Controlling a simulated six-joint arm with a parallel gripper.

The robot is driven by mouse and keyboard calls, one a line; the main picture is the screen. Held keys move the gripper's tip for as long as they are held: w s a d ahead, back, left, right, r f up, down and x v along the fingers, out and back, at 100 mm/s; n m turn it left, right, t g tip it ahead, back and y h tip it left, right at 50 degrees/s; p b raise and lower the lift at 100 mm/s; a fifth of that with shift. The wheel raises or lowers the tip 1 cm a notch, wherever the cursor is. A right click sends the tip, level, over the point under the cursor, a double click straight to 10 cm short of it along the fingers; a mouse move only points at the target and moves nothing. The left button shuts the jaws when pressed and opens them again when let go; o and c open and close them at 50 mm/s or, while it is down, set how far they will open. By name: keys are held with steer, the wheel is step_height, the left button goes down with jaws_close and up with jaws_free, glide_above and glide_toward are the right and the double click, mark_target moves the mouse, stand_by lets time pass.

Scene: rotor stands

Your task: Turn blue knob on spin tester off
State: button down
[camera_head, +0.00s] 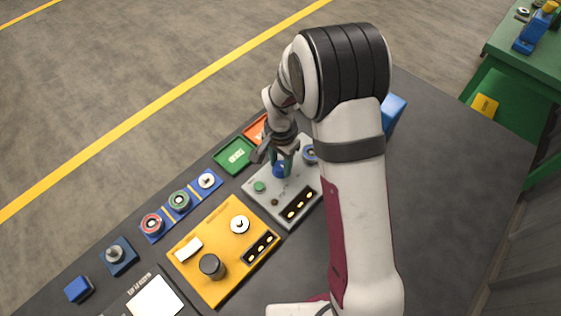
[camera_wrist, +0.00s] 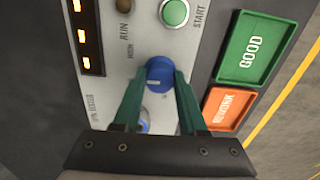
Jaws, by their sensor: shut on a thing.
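The spin tester (camera_head: 263,213) is a light grey panel on the dark table, partly behind my arm. Its blue knob (camera_wrist: 159,75) sits in the middle of the wrist view with a pale mark on its face. The knob also shows in the head view (camera_head: 279,170), partly covered by my gripper. My gripper (camera_wrist: 160,88) has its green fingers on either side of the knob and is shut on it. The green START button (camera_wrist: 174,12) and a dark RUN lamp (camera_wrist: 124,5) are on the same panel. The knob's setting labels are too small to read fully.
A green GOOD tray (camera_wrist: 256,48) and an orange REWORK tray (camera_wrist: 229,109) lie beside the tester. A yellow panel (camera_head: 207,252) stands close by. A blue strip (camera_head: 168,225) holds several ring-shaped parts. Open table lies right of my arm.

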steer(key=n, duration=1.5)
steer(key=shift+n, duration=2.7)
steer(key=shift+d, duration=0.1)
steer(key=shift+c, duration=2.2)
jaws_free()
